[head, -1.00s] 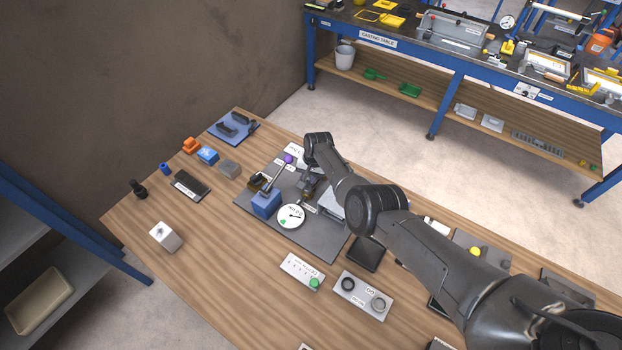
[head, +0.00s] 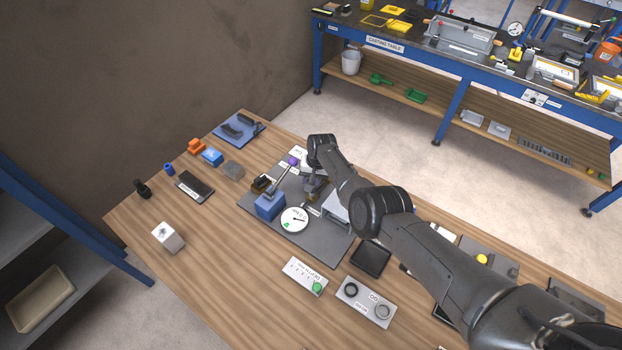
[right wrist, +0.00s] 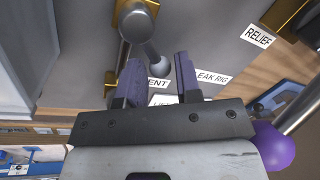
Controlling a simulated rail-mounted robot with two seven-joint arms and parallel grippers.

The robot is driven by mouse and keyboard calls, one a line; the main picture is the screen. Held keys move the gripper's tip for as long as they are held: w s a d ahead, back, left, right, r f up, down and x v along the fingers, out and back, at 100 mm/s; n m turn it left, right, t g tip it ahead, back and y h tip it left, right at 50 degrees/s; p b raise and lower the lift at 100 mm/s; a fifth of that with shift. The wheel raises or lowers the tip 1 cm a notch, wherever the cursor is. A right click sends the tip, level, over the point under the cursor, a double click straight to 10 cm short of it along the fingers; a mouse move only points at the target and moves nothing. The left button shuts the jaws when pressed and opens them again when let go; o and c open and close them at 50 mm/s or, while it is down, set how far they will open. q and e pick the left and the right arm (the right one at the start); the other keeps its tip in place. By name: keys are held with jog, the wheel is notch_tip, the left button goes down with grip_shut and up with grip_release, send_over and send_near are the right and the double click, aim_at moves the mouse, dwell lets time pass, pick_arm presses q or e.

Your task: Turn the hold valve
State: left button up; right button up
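The leak rig's dark grey plate (head: 315,244) lies on the wooden table in the head view. My right gripper (right wrist: 158,62) is above it, with two purple-grey fingers apart. A metal valve handle with rounded ends (right wrist: 138,22) shows in the right wrist view. Its near end appears between the fingertips, with gaps on both sides; I cannot tell its depth. Labels reading "RELIEF" (right wrist: 258,35) and "LEAK RIG" (right wrist: 212,77) are visible. Another label is partly covered, and no "hold" label is readable. My left gripper is out of view.
A lever with a purple knob (right wrist: 272,147) stands close to the right of my gripper. It rises from a blue block (head: 270,206), beside a white gauge (head: 294,220). The table's front left is mostly clear.

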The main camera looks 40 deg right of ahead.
jog(key=shift+o, duration=1.4)
jog(key=shift+r, duration=0.1)
jog(key=shift+r+p, duration=0.25)
jog(key=shift+p, duration=0.1)
notch_tip(320, 180, up, 13)
jog(key=s+d+p, duration=0.1)
jog(key=d+p, duration=0.1)
jog(key=p, duration=0.4)
jog(key=shift+s, duration=0.35)
jog(key=shift+f, duration=0.15)
